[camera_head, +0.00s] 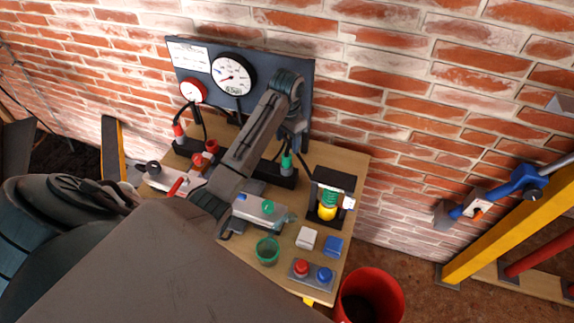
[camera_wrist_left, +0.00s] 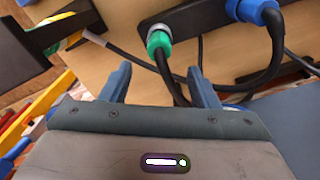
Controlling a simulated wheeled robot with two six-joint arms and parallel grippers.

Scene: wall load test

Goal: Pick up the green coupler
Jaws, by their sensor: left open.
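The green coupler (camera_head: 287,162) stands on a black block (camera_head: 275,174) at the back of the wooden table, below the dark gauge panel. In the left wrist view, the green coupler (camera_wrist_left: 158,42) has a pale metal end at the black block, and a black hose runs from it. My left gripper (camera_head: 296,128) reaches over the table and hangs near the panel, close to the coupler. In the left wrist view my left gripper (camera_wrist_left: 158,72) is open and empty; the coupler is beyond the gap between its fingers, apparently not touching. My right gripper is not in view.
A blue connector (camera_wrist_left: 258,12) with its hose is beside the coupler. A black stand with a yellow part (camera_head: 327,212), a green cup (camera_head: 267,252), a button box (camera_head: 312,276) and small blocks crowd the table's right side. A red bucket (camera_head: 370,296) stands at front right.

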